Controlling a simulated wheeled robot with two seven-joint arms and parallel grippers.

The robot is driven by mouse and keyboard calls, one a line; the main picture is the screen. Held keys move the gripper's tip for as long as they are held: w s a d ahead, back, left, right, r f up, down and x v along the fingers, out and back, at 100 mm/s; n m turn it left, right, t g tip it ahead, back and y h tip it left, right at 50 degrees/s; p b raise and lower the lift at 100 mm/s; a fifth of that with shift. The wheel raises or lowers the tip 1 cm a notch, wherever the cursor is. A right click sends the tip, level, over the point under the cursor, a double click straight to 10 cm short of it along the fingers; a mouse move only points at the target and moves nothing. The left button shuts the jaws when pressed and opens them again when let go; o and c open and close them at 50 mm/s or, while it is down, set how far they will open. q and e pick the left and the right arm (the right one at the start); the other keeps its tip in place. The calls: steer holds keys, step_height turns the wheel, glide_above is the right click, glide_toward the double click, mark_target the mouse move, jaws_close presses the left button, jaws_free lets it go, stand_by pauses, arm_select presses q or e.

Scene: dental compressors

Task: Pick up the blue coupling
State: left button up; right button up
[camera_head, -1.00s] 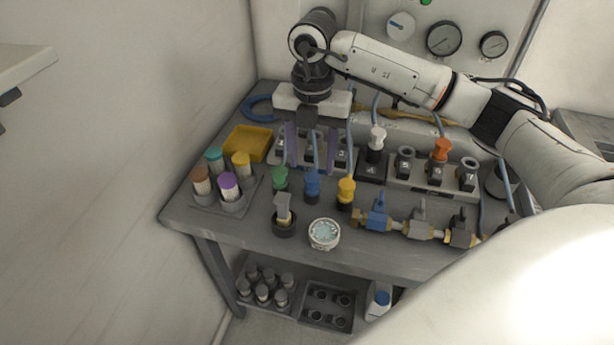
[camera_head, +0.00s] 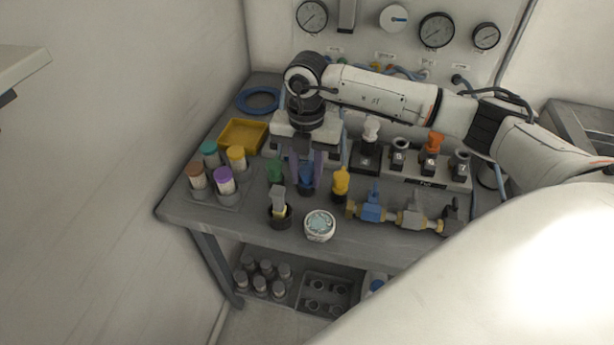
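The blue coupling (camera_head: 306,188) stands upright on the grey bench, between the green coupling (camera_head: 275,171) and the yellow coupling (camera_head: 340,184). My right gripper (camera_head: 306,182) points down over it, with its purple fingers on either side of the coupling's upper part. The fingers partly hide the coupling, and I cannot tell whether they touch it. My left gripper is not in view.
A grey-topped piece in a dark round base (camera_head: 279,211) and a round white container (camera_head: 320,226) stand in front. A blue valve (camera_head: 373,208) is on the brass line at right. Capped cylinders (camera_head: 224,182) and a yellow tray (camera_head: 242,135) are at left.

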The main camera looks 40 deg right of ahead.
steer(key=c, duration=0.4)
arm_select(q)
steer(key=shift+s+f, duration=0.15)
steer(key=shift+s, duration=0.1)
arm_select(e)
steer(key=shift+c, duration=0.2)
steer(key=shift+r, duration=0.1)
